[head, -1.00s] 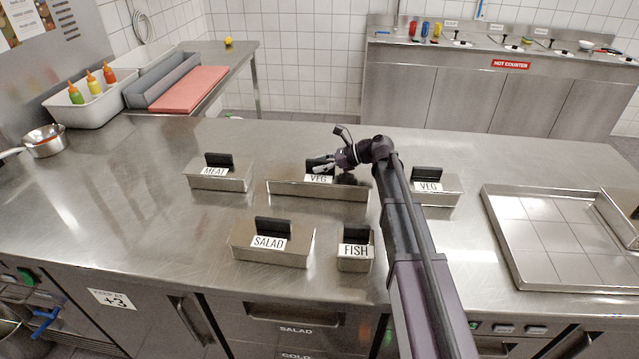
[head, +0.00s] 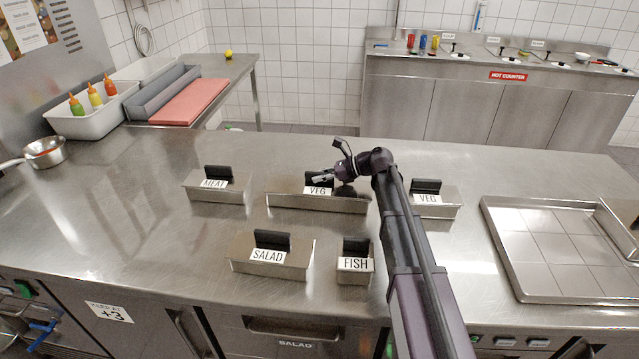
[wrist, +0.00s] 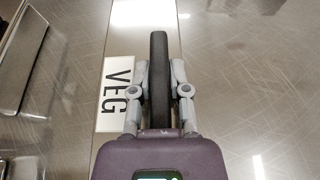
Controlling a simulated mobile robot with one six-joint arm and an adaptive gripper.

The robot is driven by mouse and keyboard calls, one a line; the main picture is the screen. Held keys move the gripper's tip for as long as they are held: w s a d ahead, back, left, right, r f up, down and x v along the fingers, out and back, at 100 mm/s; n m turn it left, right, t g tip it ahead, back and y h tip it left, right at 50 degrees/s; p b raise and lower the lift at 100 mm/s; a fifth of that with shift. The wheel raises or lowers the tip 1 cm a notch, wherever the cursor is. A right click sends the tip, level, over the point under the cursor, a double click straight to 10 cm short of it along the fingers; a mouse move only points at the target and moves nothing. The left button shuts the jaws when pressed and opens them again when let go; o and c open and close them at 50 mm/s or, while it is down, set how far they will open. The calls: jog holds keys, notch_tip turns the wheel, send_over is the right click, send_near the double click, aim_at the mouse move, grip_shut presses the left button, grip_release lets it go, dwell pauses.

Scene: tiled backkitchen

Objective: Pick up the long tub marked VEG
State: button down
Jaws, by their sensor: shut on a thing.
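The long VEG tub (head: 318,204) is a long steel tub with a white VEG label and a black upright handle, in the middle of the counter in the head view. My gripper (head: 322,178) is at its handle. In the wrist view, my gripper (wrist: 159,75) has one grey finger on each side of the black handle (wrist: 159,50) and is shut on it. The VEG label (wrist: 117,92) shows beside the handle. A shorter VEG tub (head: 432,207) stands to the right, behind my arm. I cannot tell whether the long tub touches the counter.
A MEAT tub (head: 217,186) stands to the left. A SALAD tub (head: 268,263) and a FISH tub (head: 355,273) stand in front. A large shallow tray (head: 515,262) lies at the right.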

jog(key=shift+r, duration=0.2)
notch_tip(320, 180, up, 3)
jog(key=p, duration=0.3)
jog(key=shift+r+p, duration=0.15)
jog(key=shift+p, duration=0.15)
jog(key=s+d+r+p, duration=0.1)
jog(key=s+d, duration=0.6)
jog(key=s, duration=0.7)
jog(key=shift+d+r, duration=0.15)
jog(key=shift+d, duration=0.05)
jog(key=shift+s, duration=0.1)
jog(key=shift+r, duration=0.1)
